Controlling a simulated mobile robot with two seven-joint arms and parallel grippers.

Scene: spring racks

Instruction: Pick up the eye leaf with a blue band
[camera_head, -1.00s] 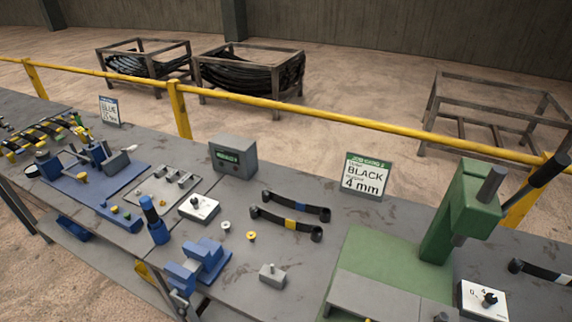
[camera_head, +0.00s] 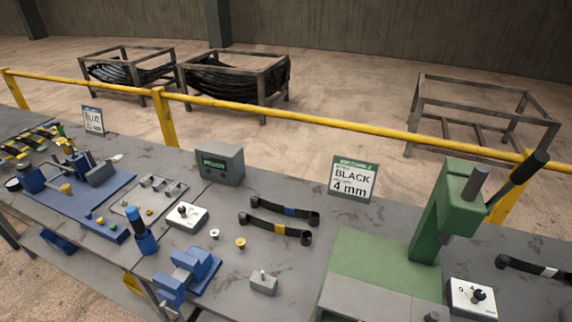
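Two black eye leaves lie side by side on the grey bench in the middle of the head view. The farther one, the eye leaf with a blue band (camera_head: 288,211), has a rolled eye at each end. The nearer one, the eye leaf with a yellow band (camera_head: 279,229), lies roughly parallel to it, a small gap apart. Neither of my grippers shows in the head view.
A green press (camera_head: 445,215) stands to the right, a blue vise (camera_head: 187,275) in front left. A yellow rail (camera_head: 300,117) runs behind the bench.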

